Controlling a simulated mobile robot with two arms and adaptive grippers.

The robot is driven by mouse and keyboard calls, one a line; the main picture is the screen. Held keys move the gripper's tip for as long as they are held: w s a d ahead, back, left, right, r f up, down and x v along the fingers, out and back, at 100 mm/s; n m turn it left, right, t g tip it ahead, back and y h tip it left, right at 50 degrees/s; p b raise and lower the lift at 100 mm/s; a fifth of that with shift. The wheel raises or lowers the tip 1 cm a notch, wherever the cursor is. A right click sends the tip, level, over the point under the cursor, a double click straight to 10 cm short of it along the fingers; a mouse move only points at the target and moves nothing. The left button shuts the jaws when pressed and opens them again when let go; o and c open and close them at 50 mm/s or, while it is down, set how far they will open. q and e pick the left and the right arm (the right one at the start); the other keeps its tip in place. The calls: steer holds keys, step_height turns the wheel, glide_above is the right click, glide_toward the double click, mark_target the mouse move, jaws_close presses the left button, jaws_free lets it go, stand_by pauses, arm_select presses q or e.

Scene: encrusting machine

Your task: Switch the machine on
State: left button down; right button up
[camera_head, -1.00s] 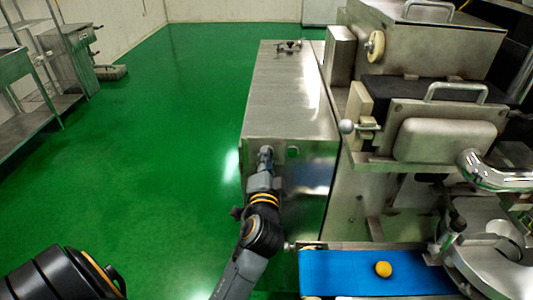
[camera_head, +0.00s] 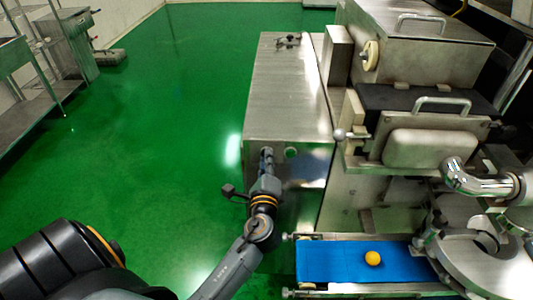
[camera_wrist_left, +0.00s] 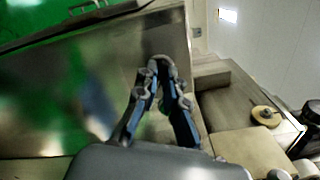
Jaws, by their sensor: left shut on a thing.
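The machine (camera_head: 290,100) is a steel cabinet joined to taller steel housings on the right. My left gripper (camera_head: 267,155) is at the upper part of the cabinet's near face. Its fingers are closed together there, on what seems to be a switch that the fingers hide. In the left wrist view the fingertips (camera_wrist_left: 160,66) meet in front of the steel surface. My right gripper is out of view.
A blue conveyor belt (camera_head: 325,262) with a yellow ball (camera_head: 373,258) lies at the lower right, close to my left arm. A chrome pipe (camera_head: 468,178) and hopper housings stand to the right. The green floor (camera_head: 150,150) on the left is clear.

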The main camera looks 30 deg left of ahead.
arm_select(q)
steer(key=shift+m+p, duration=1.2)
steer(key=shift+m, duration=0.8)
steer(key=c, duration=1.4)
jaws_free()
steer(key=shift+c, duration=0.2)
steer(key=v, duration=1.2)
steer(key=shift+w+f, duration=0.1)
